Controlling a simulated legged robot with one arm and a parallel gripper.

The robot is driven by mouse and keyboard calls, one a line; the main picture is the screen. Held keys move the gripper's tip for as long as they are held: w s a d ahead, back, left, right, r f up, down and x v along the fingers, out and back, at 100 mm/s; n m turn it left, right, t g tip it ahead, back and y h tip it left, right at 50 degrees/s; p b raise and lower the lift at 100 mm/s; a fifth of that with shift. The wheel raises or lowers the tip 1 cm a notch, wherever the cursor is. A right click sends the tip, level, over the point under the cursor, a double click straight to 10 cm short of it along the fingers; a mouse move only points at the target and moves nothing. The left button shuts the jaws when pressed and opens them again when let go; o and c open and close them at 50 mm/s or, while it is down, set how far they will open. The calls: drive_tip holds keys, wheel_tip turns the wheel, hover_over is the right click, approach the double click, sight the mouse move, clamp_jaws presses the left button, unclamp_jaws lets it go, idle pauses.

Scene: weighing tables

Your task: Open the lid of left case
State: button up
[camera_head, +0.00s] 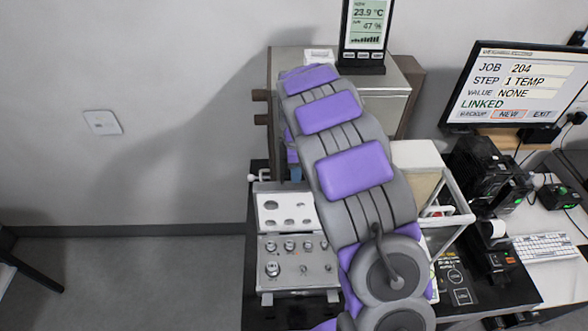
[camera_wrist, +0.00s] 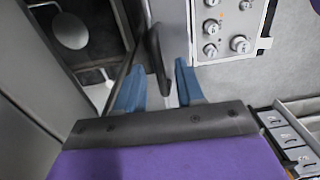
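A silver weight case (camera_head: 329,283) stands on the black table left of my arm. Several metal weights sit in it. A white panel with round holes (camera_head: 287,211) rises behind the weights and looks like its raised lid. I cannot tell for certain that this is the left case. Weights in a pale panel (camera_wrist: 222,52) also show at the top right of the wrist view. My gripper (camera_wrist: 158,84) has two blue fingers, spread apart. A dark handle-like bar (camera_wrist: 154,48) reaches down between them; contact is unclear. In the head view my arm hides most of the gripper.
A grey metal cabinet (camera_head: 385,108) stands behind my arm, with a temperature display (camera_head: 364,28) on top. A glass-fronted chamber (camera_wrist: 72,45) is left of the fingers in the wrist view. A monitor (camera_head: 518,88), black devices and a keyboard (camera_head: 546,246) are on the right.

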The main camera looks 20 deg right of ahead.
drive_tip(key=shift+d, duration=0.9)
drive_tip(key=c, duration=0.3)
drive_tip(key=shift+c, duration=0.7)
drive_tip(key=shift+a, duration=0.5)
clamp_jaws()
drive_tip(key=shift+a, duration=0.25)
drive_tip(key=shift+d, duration=0.1)
